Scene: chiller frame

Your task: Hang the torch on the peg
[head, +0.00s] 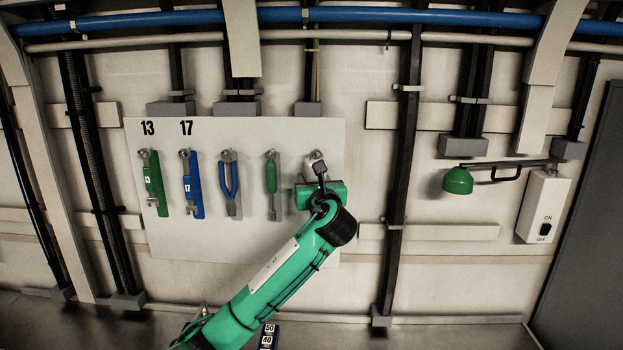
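A pale tool board (210,240) hangs on the wall. Its rightmost peg (315,156) is at the upper right, just above my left gripper (319,177). My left arm comes in from the lower left and its wrist covers this part of the board. A small dark and grey shape lies between the gripper and the peg; I cannot tell whether it is the torch or part of the gripper. The fingers are largely hidden, so open or shut does not show. No torch can be made out for certain. My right gripper is out of view.
Green wrench 13 (153,182), blue wrench 17 (192,184), blue pliers (229,181) and a green-handled tool (272,182) hang left of the gripper. A green lamp (458,181) on a switch box (543,206) juts out at right. A dark post (403,180) stands right of the board.

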